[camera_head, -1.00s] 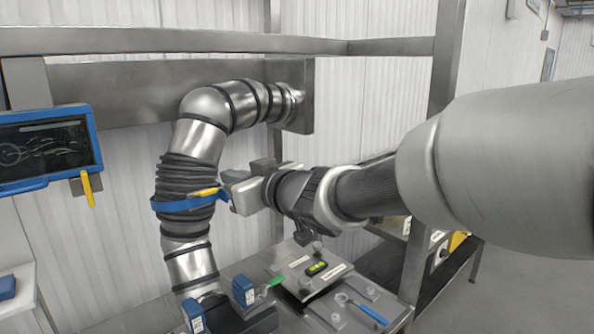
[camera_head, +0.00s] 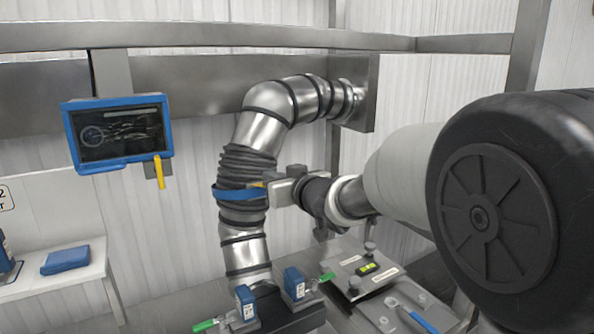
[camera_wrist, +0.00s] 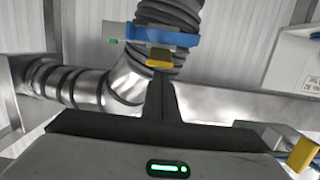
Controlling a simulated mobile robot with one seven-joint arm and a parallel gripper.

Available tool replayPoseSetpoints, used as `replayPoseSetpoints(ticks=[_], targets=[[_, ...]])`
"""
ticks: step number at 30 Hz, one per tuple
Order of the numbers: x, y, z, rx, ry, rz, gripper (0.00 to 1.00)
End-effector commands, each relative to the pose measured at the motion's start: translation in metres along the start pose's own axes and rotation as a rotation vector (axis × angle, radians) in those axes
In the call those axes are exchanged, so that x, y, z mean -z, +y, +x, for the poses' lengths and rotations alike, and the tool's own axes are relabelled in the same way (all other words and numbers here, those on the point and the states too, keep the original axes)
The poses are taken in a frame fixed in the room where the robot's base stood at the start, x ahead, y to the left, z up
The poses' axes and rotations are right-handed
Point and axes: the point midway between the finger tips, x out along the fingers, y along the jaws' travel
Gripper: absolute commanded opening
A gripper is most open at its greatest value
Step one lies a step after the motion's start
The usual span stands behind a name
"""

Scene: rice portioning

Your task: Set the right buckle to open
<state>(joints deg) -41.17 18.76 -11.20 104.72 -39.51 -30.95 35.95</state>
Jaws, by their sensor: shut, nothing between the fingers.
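A blue strap (camera_head: 228,192) goes around a black ribbed sleeve (camera_head: 245,165) on the steel pipe. Its yellow buckle (camera_head: 258,184) shows beside my gripper (camera_head: 276,192), partly hidden by it. In the wrist view, the blue strap (camera_wrist: 187,40) crosses the sleeve, with the yellow buckle (camera_wrist: 158,62) below it and a grey block (camera_wrist: 113,30) with a green mark to its left. My dark gripper fingers (camera_wrist: 161,88) are shut with nothing between them, their tips close under the yellow buckle. I cannot tell whether they touch it.
A blue-framed screen (camera_head: 118,135) with a hanging yellow handle (camera_head: 158,170) is on the left. Below are blue-topped valves (camera_head: 294,283) with green handles and a bench plate (camera_head: 360,272). A steel beam (camera_head: 210,37) crosses above. My arm fills the right.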

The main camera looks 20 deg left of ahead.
Motion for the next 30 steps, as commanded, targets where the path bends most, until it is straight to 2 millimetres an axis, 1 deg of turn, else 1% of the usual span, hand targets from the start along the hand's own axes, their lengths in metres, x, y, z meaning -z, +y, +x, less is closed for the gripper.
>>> replayPoseSetpoints(ticks=[3, 13, 21, 24, 30], targets=[[-0.004, 0.000, 0.001, -0.001, 0.000, 0.000, 0.00], [-0.005, 0.000, 0.001, -0.001, 0.001, 0.000, 0.00], [-0.022, 0.001, 0.002, 0.000, 0.048, 0.001, 0.00], [-0.025, 0.001, 0.002, -0.001, 0.073, 0.001, 0.00], [-0.020, 0.000, 0.001, -0.001, 0.088, 0.000, 0.00]])
